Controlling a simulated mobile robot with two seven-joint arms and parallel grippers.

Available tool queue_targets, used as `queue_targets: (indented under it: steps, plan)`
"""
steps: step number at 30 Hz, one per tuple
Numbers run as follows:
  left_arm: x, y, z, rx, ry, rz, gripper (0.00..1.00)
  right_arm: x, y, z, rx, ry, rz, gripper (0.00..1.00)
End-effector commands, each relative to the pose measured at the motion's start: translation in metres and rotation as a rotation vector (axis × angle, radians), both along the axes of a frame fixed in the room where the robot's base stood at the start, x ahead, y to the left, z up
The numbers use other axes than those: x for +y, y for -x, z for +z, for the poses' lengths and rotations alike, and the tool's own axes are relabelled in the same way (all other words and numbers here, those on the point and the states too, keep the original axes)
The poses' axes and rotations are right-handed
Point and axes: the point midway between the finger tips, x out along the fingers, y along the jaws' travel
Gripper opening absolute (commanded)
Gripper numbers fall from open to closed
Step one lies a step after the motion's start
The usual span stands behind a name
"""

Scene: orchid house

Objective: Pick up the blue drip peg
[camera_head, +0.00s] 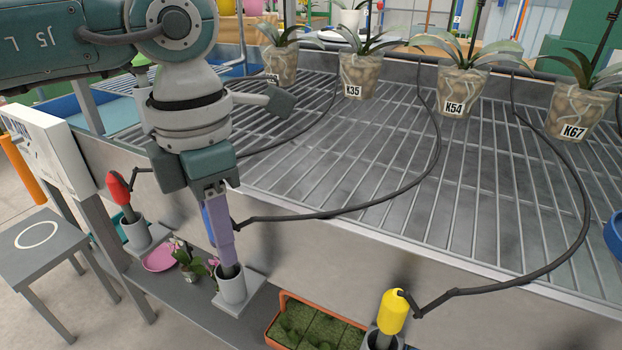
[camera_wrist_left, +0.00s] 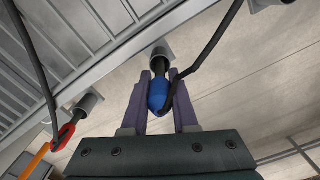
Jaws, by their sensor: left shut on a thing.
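The blue drip peg (camera_wrist_left: 158,92) is between the two purple fingers of my left gripper (camera_wrist_left: 161,88) in the left wrist view. Its dark lower end points into a grey cup holder (camera_wrist_left: 159,50). In the head view my left gripper (camera_head: 226,235) points down over the grey holder (camera_head: 231,287), and a strip of the blue peg (camera_head: 208,226) shows beside the fingers. The gripper is shut on the peg. A black tube (camera_head: 330,214) runs from the peg over the slatted bench. Whether the tip is still inside the holder is hard to tell. My right gripper is not seen.
A red peg (camera_head: 120,188) stands in a holder at left and a yellow peg (camera_head: 392,311) in one at right, both with black tubes. Potted orchids, including K54 (camera_head: 462,92), line the back of the slatted bench (camera_head: 350,165). An orange-rimmed tray (camera_head: 318,306) sits below.

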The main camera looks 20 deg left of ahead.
Motion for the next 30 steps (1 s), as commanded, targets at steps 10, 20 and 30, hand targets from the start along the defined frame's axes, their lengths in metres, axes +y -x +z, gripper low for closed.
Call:
queue_targets:
  steps: [10,20,30]
  plan:
    - [0.000,-0.001,0.087,-0.007,0.001,-0.002,0.00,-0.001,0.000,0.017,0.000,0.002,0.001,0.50]
    - [0.000,-0.001,0.163,-0.003,-0.002,-0.001,0.00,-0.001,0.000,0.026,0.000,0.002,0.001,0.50]
    - [0.000,0.000,0.195,0.000,0.000,-0.002,0.00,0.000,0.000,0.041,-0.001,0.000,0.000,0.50]
